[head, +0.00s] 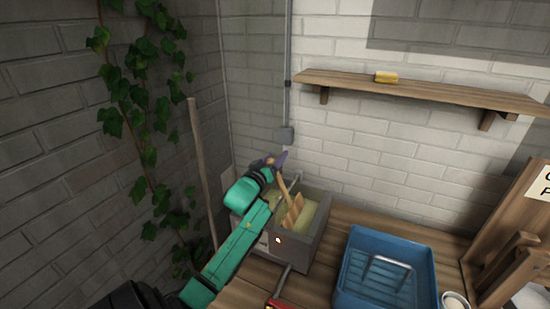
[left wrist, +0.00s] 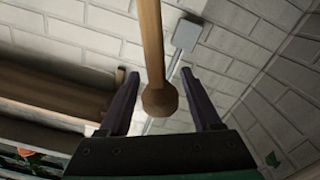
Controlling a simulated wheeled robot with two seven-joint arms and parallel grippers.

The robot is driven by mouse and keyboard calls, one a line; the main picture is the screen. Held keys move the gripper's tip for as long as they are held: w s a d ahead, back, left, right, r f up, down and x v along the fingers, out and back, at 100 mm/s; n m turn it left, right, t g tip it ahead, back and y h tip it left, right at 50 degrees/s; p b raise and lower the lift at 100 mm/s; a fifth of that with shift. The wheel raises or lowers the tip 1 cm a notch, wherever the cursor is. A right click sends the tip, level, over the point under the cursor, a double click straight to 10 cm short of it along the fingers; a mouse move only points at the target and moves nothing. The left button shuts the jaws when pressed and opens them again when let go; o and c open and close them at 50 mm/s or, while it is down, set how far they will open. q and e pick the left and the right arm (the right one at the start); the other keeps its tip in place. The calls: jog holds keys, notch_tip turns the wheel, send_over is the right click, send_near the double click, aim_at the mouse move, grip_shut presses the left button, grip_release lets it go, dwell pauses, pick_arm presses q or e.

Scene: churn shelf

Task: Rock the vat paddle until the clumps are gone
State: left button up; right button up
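The vat (head: 320,241) is a grey box on the wooden bench, holding pale yellow contents (head: 308,212). I cannot make out separate clumps. The wooden paddle (head: 293,212) stands tilted in it, its handle rising up and left toward my left gripper (head: 277,161). In the left wrist view the handle's round knob (left wrist: 159,99) shows between the two dark fingers of my left gripper (left wrist: 163,78). The fingers are apart, with a gap on each side of the knob. My right gripper is not in view.
A blue tray (head: 347,285) with a wire rack stands right of the vat, with a white cup (head: 455,300) beside it. A wooden rack (head: 512,262) is at the right. A wall shelf (head: 440,92) holds a yellow block (head: 386,77). A pole (head: 202,165) leans at left.

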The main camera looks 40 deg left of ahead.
pick_arm(q)
grip_shut()
jog(key=shift+f, duration=0.1)
dwell(1.1)
